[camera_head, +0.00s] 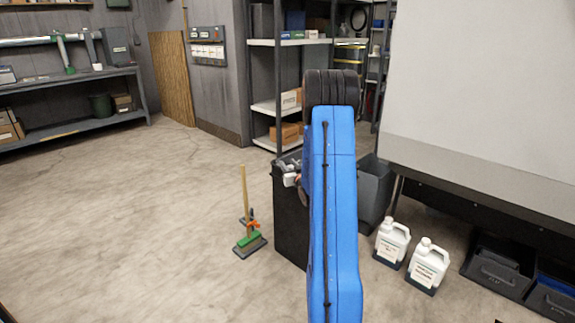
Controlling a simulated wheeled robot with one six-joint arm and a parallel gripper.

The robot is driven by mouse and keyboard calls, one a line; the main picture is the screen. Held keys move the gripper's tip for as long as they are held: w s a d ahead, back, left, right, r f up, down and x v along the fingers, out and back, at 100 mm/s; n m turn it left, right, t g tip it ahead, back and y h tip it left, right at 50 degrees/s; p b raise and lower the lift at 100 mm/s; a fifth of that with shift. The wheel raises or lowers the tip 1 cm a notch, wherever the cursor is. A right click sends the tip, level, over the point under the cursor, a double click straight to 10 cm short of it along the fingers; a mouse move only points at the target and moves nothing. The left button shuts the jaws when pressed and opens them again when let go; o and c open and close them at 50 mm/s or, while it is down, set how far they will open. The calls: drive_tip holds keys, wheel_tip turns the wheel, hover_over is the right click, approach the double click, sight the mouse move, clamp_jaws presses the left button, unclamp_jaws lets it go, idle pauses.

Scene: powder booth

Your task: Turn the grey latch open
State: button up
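I cannot make out a grey latch for certain. A dark, box-shaped unit (289,225) stands on the floor, partly hidden behind my blue arm. Small grey and whitish parts (291,179) show at its top, close to the left side of my arm; I cannot tell whether one of them is the latch. My blue arm link rises through the middle of the picture and hides what is behind it. My gripper is not in view.
A broom (247,220) with a green head stands left of the dark unit. Two white jugs (392,243) (428,266) and dark bins (498,266) are at the right, near a large pale panel (480,90). Shelving (288,42) stands behind. The left floor is clear.

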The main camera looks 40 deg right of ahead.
drive_tip(key=shift+w+d, duration=0.15)
drive_tip(key=shift+w, duration=0.3)
drive_tip(key=c, duration=0.8)
